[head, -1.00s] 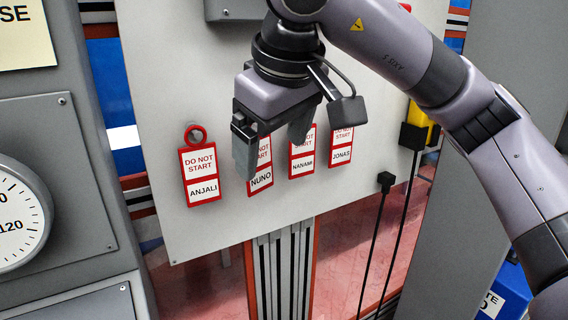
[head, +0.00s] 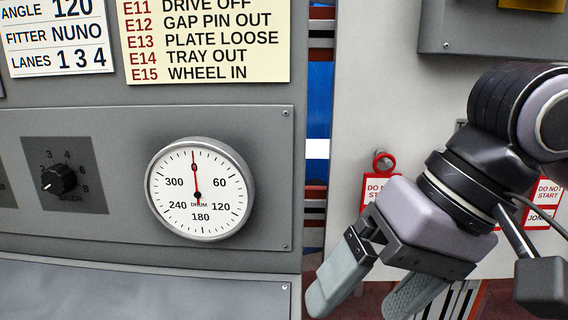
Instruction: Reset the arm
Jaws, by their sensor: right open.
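My right gripper (head: 365,300) is at the lower right, in front of the white board. Its grey fingers are spread apart and point down to the left, with nothing between them. It hides most of the row of red DO NOT START tags. One tag (head: 374,187) hangs from a red ring, partly covered by the gripper. The JONAS tag (head: 541,217) shows at the right edge behind my wrist. The other tags are hidden. My left gripper is not in view.
A grey panel fills the left, with a round DRUM dial (head: 200,192), its needle near the top, and a black rotary knob (head: 60,180). Above are a white card (head: 55,40) reading ANGLE 120, FITTER NUNO, LANES 1 3 4, and a cream error-code list (head: 205,42). A grey box (head: 490,30) is at upper right.

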